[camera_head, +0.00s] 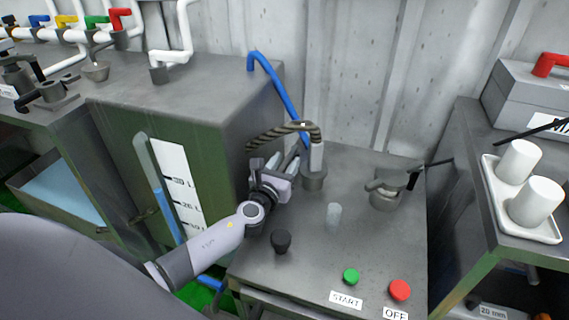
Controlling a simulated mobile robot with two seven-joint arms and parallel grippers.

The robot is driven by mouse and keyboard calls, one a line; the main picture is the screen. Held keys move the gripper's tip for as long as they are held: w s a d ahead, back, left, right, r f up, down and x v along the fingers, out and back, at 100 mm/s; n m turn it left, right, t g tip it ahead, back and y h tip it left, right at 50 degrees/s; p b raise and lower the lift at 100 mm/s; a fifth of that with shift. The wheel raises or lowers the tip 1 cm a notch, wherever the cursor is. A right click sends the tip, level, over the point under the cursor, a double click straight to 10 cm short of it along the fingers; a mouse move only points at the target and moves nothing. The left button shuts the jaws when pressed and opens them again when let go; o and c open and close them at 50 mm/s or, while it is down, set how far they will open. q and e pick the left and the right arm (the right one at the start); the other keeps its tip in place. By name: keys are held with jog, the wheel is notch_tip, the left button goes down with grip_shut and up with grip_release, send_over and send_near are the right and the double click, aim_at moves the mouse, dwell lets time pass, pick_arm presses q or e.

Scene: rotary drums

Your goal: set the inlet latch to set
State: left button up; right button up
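My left gripper (283,162) is above the left part of the grey bench, beside a pale hose fitting (316,157) on a metal socket. Whether it touches the fitting, and whether its fingers are parted, I cannot tell. No part is labelled as the inlet latch. A metal fitting with a dark-tipped lever (386,189) stands on the bench to the right of the gripper, apart from it. It may be the latch, but its setting cannot be read. My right gripper is not in view.
A black knob (281,240), translucent cylinder (334,215), green START button (351,276) and red OFF button (399,290) stand on the bench (300,275). A blue pipe and dark hose rise behind the gripper. White cups on a tray (491,190) are at right.

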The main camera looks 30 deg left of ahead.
pick_arm(q)
jog(key=s, duration=0.4)
jog(key=s+p, duration=0.1)
jog(key=s, duration=0.1)
jog(key=shift+d, duration=0.35)
jog(key=shift+s, duration=0.55)
jog(key=shift+r, duration=0.1)
jog(key=shift+s+r+g+b, duration=0.9)
jog(key=shift+s+r+g, duration=0.8)
jog(key=shift+g, duration=0.5)
jog(key=shift+h, duration=0.3)
jog(key=shift+d+b+x, duration=0.15)
jog(key=shift+b+x, duration=0.15)
jog(key=shift+x, duration=1.25)
jog(key=shift+d+b+x, duration=0.2)
jog(key=shift+b+x, duration=0.05)
jog(key=shift+x, duration=1.25)
jog(key=shift+f, duration=0.15)
grip_shut()
